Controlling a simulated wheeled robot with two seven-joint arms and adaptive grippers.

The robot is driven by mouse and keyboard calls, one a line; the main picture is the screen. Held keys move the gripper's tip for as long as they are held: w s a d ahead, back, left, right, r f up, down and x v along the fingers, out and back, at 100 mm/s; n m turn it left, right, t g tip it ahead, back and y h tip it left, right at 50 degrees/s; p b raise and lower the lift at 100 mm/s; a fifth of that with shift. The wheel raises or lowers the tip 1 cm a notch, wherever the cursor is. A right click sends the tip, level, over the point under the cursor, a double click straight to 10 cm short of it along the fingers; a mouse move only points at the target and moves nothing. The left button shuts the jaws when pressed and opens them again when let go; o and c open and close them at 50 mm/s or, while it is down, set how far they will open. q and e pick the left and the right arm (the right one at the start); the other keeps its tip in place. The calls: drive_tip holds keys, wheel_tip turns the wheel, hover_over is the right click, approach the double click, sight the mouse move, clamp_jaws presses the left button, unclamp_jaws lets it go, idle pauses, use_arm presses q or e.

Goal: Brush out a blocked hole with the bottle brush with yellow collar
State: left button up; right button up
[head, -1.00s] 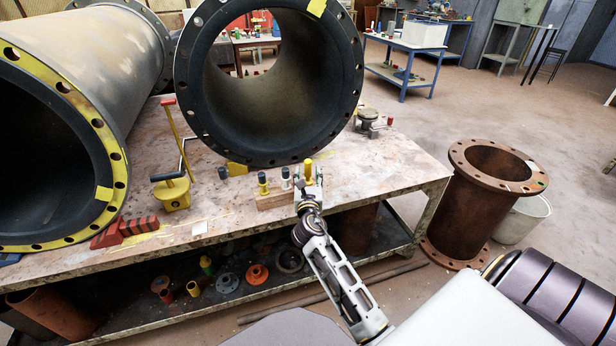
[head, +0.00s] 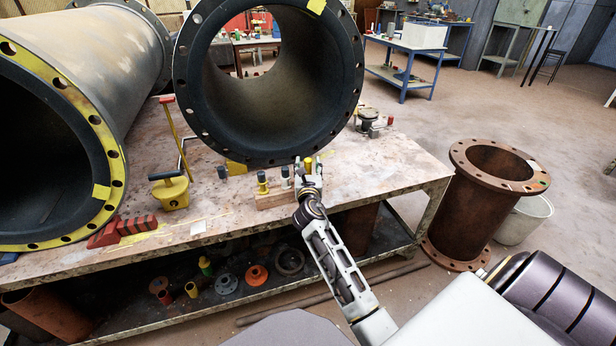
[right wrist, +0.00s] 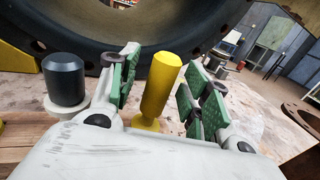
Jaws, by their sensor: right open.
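A wooden block (head: 273,201) on the table's front holds several upright handles. One is dark with a yellow collar (head: 263,184); beside it stands a dark one with a white collar (head: 286,178), also at left in the right wrist view (right wrist: 64,82). An all-yellow handle with a wider yellow base (right wrist: 161,88) stands between the fingers of my right gripper (right wrist: 158,88). The gripper (head: 308,167) is open, with gaps visible beside the handle. The brushes' bristles are hidden. The black-lined middle pipe (head: 187,70) has a holed flange; I cannot tell which hole is blocked. My left gripper is out of view.
A pipe with a yellow flange (head: 112,150) lies at left. A yellow tool stand (head: 171,193) and red stepped blocks (head: 122,231) are on the table (head: 385,180). A rusty pipe (head: 470,215) stands to the right. The tabletop right of the block is mostly clear.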

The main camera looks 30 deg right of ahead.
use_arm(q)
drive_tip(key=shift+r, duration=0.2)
use_arm(e)
drive_tip(key=shift+w+d, duration=0.1)
drive_tip(key=shift+w, duration=0.05)
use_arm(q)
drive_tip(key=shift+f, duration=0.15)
use_arm(e)
drive_tip(key=shift+c, duration=0.4)
clamp_jaws()
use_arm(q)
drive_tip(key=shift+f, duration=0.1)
use_arm(e)
drive_tip(key=shift+r, duration=0.15)
drive_tip(key=shift+r, duration=0.15)
wheel_tip(320, 180, up, 8)
drive_tip(key=p, duration=0.4)
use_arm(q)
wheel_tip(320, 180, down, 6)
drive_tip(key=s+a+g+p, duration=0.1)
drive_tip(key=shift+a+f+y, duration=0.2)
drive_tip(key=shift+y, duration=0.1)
use_arm(e)
drive_tip(key=shift+r, duration=0.75)
